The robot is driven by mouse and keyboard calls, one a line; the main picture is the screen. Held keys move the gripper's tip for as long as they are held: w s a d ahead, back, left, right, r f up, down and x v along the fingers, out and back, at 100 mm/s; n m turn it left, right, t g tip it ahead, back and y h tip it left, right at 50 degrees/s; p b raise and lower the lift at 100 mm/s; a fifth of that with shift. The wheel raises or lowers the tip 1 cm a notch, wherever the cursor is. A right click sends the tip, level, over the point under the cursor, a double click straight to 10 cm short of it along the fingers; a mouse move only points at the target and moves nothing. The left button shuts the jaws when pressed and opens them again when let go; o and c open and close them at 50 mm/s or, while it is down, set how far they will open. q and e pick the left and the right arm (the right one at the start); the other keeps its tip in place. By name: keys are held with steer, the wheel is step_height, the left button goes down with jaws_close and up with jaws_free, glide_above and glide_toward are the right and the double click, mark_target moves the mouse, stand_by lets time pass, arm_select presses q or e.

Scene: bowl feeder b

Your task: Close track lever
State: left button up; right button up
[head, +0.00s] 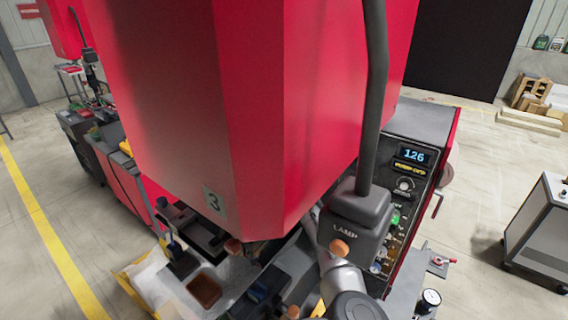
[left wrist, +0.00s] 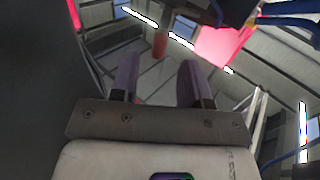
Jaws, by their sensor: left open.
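I cannot tell which part is the track lever. A dark upright handle (head: 172,238) stands at the left of the machine's lower part. My left gripper (left wrist: 158,78) shows in the left wrist view, its two purple-grey fingers apart with nothing between them. It faces the ceiling and a red surface there. I cannot make out its fingers in the head view. My right gripper is not in view.
The big red hopper (head: 265,110) numbered 3 hides much of the machine. A dark control panel (head: 400,195) with a display reading 126 stands to its right, behind the lamp housing (head: 360,212).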

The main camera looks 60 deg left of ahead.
arm_select(q)
steer(key=shift+p+x, duration=0.4)
steer(key=shift+x, duration=3.1)
steer(key=shift+w, duration=0.1)
steer(key=c, duration=0.7)
steer(key=shift+d+f, duration=0.1)
steer(key=shift+f, duration=0.05)
jaws_close()
